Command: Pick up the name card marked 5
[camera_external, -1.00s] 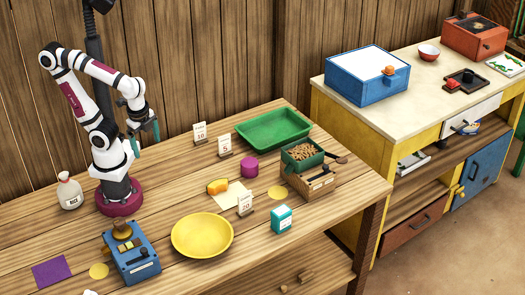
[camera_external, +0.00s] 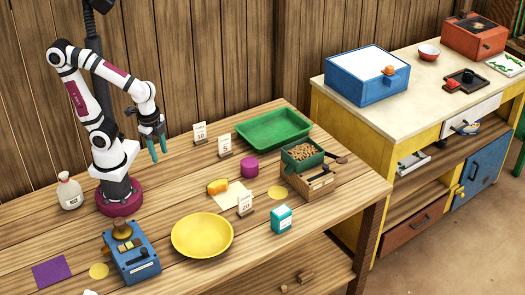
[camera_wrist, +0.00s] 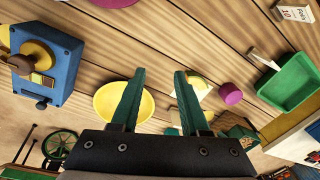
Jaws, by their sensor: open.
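The name card marked 5 (camera_external: 224,145) stands upright on the wooden table, just left of the green tray, in the external view. A card marked 10 (camera_external: 200,134) stands to its left, and a card marked 20 (camera_external: 245,203) stands nearer the front by the yellow bowl. My gripper (camera_external: 157,153) is above the table, left of the cards and apart from them, with its green fingers open and empty. In the wrist view my gripper (camera_wrist: 160,95) shows two separated fingers. There the card marked 10 (camera_wrist: 294,12) is at the top right; I cannot make out the 5 on any card there.
The green tray (camera_external: 304,135), purple cylinder (camera_external: 250,167), yellow bowl (camera_external: 202,236), blue scale (camera_external: 131,257) and a wooden box (camera_external: 311,184) with a green bin stand on the table. A white bottle (camera_external: 70,190) is at left. Bare wood lies between my base and the cards.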

